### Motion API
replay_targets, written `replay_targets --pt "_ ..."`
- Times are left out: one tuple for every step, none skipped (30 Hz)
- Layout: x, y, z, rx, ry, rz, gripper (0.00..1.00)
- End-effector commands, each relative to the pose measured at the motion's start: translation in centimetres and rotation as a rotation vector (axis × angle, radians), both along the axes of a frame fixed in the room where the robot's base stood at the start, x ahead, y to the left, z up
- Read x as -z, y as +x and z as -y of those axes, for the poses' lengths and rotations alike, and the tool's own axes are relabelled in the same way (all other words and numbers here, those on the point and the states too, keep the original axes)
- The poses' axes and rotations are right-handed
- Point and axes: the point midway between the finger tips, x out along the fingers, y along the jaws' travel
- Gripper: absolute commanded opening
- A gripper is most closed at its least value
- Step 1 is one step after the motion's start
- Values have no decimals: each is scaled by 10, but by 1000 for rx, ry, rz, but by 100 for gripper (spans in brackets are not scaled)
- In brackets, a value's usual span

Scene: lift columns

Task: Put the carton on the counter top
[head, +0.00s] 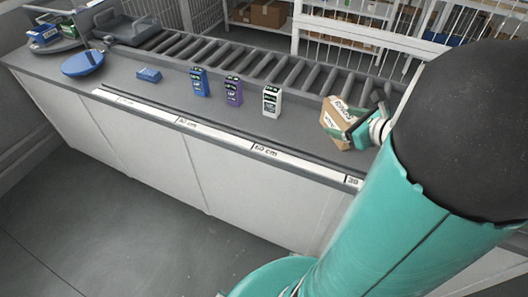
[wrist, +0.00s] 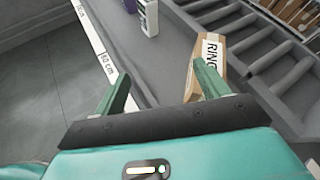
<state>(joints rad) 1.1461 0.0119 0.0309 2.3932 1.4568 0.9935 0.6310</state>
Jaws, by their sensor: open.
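The carton is a brown cardboard box with white printed labels; it shows at the right end of the counter in the head view (head: 337,119). In the wrist view the carton (wrist: 208,47) is by the right finger, which hides part of it. My gripper (wrist: 162,88) is open, with its green fingers wide apart and bare counter and ruler edge between them. In the head view my gripper (head: 366,121) is right beside the carton. The carton looks tilted there; whether a finger touches it I cannot tell. The grey counter top (head: 225,115) runs along the wall of rollers.
A blue box (head: 200,82), a purple box (head: 233,91) and a white box (head: 271,101) stand on the counter. A small blue box (head: 149,75) and a blue dish (head: 83,63) lie farther left. A roller conveyor (head: 250,62) runs behind. A ruler strip (head: 215,135) marks the front edge.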

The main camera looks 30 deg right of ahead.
Motion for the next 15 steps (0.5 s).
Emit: replay_targets --pt "-7 11 -31 -128 -85 -23 74" --pt "-9 14 -48 -202 -136 -38 74" --pt "-12 18 -69 -300 -205 -57 74" --pt "-14 19 -85 -373 -259 -68 74" --pt "-15 20 -100 -445 -313 -79 74" --pt "-18 19 -118 -540 -385 -92 74" --pt "-19 19 -132 -610 -440 -98 74" --pt "-20 17 -145 -680 -497 -105 74" --pt "-22 14 -161 -772 -571 -111 74" --pt "-24 11 -173 -841 -628 -115 74" --pt "-25 8 -184 -909 -686 -116 74" --pt "-27 4 -197 -998 -764 -118 74" --pt "-28 0 -207 -1064 -823 -118 74" --pt "-30 -4 -215 -1129 -884 -116 74" --pt "-32 -9 -226 -1213 -966 -113 74"
